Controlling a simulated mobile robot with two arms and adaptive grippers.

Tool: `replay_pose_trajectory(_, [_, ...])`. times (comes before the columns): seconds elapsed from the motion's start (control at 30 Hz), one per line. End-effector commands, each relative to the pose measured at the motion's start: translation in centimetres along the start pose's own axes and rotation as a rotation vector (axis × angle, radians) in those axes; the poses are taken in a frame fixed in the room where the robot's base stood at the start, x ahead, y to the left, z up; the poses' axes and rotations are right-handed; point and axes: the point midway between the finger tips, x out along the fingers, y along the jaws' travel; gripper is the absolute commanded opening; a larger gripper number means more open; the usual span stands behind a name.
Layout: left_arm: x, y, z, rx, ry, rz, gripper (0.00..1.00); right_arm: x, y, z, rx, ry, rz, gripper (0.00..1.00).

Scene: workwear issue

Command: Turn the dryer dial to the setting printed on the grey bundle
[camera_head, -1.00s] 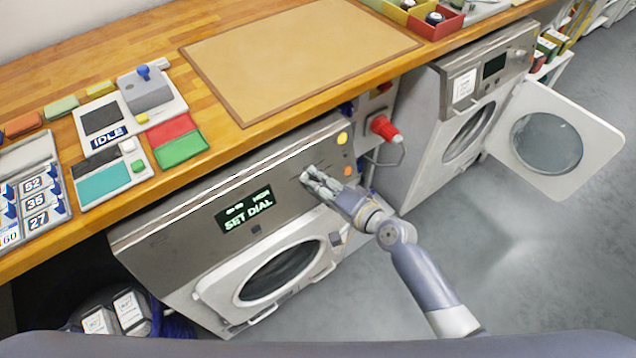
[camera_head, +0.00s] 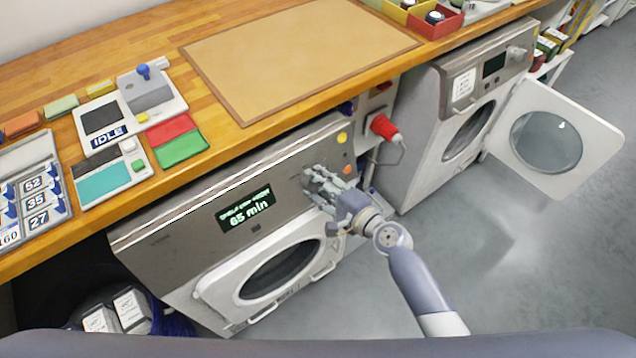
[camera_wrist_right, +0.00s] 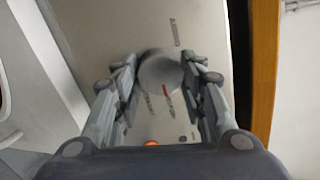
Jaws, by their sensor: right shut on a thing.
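The dryer (camera_head: 180,240) stands under the counter at the centre, its round door shut. Its display (camera_head: 246,209) shows a small line of text above what looks like "65 min". My right gripper (camera_head: 316,178) is at the dryer panel, shut on the round grey dial (camera_wrist_right: 160,74), with one finger on each side in the right wrist view. In the head view the fingers mostly hide the dial. At the bottom left, grey bundles (camera_head: 88,303) with white labels (camera_head: 129,309) sit in the dark space below the counter; the label print is too small to read. My left gripper is not in view.
A second machine (camera_head: 425,120) at the right has its door (camera_head: 590,150) swung open. A red knob (camera_head: 384,127) sticks out between the machines. The wooden counter (camera_head: 80,210) overhangs the dryer. Floor (camera_head: 480,260) at the right is clear.

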Motion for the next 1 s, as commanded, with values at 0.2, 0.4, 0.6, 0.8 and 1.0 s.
replay_pose_trajectory(0.2, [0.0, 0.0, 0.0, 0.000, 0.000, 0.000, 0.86, 0.0, 0.2, 0.0, 0.003, 0.000, 0.003, 0.14])
replay_pose_trajectory(0.4, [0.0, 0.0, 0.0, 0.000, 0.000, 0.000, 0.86, 0.0, 0.2, 0.0, 0.002, 0.000, 0.003, 0.54])
replay_pose_trajectory(0.6, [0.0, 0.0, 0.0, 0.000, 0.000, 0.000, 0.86, 0.0, 0.1, 0.0, 0.001, 0.000, 0.002, 0.59])
replay_pose_trajectory(0.8, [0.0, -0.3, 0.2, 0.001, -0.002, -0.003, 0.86, -0.2, 0.1, 0.0, 0.001, 0.000, 0.001, 0.59])
replay_pose_trajectory(1.0, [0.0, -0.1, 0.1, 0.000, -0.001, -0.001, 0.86, -2.6, 0.1, -0.1, 0.000, 0.001, 0.002, 0.59])
